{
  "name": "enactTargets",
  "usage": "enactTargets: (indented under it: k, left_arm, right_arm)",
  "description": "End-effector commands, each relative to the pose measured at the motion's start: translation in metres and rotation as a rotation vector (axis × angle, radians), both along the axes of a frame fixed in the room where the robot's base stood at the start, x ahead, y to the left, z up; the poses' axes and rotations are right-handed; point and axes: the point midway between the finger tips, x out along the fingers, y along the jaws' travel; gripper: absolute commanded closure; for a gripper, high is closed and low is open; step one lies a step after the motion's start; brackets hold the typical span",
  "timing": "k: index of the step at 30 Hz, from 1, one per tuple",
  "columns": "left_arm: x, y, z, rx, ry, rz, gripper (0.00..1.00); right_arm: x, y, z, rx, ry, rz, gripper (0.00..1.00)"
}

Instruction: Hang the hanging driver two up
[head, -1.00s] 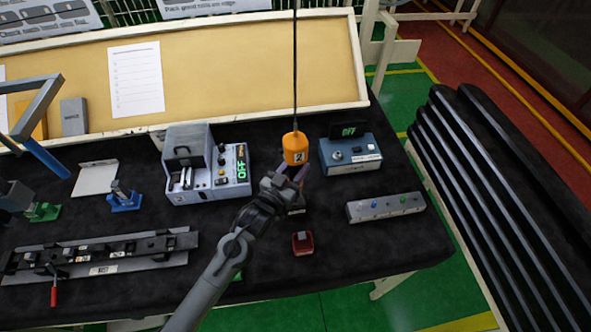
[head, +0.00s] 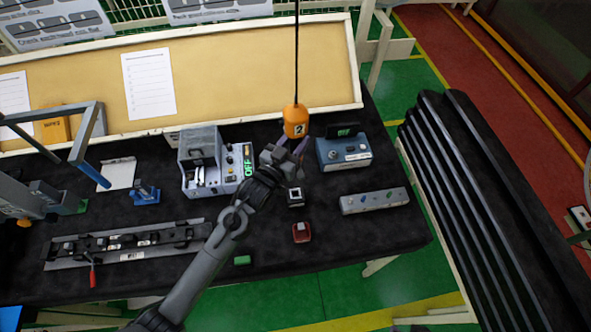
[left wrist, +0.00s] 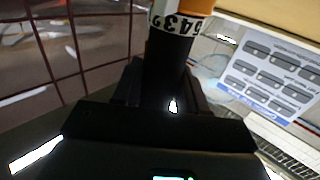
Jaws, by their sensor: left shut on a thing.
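The hanging driver two (head: 296,122) is orange with a white label marked 2 and hangs on a dark cable in the head view. My left gripper (head: 290,152) is shut on its lower part, just below the orange body. The driver is above the bench and looks about upright. In the left wrist view, a dark shaft of the driver (left wrist: 168,70) stands between my fingers, with a numbered white band and an orange part above it. The fingers are dark and partly hidden there. My right gripper does not show.
A black block with a white square top (head: 295,197) and a red block (head: 301,232) sit below the gripper. A grey button strip (head: 375,200) lies to the right. Bare black bench (head: 320,265) shows in front.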

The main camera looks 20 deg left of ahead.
Motion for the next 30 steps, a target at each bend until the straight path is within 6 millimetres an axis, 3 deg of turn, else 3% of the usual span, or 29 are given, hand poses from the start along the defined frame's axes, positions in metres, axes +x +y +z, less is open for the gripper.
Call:
enactTargets:
  k: [1,3,14,30]
  left_arm:
    - [0.000,0.000,0.018,0.000,-0.002,0.000,1.00]
    - [0.000,0.000,0.030,0.000,-0.002,0.000,1.00]
    - [0.000,0.000,0.080,0.000,-0.003,-0.001,1.00]
    - [-0.001,-0.001,0.093,0.004,-0.011,0.000,1.00]
  right_arm:
    - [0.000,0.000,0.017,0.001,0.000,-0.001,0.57]
    - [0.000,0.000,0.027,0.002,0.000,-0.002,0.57]
    - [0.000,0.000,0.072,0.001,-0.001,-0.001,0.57]
    - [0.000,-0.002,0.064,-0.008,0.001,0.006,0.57]
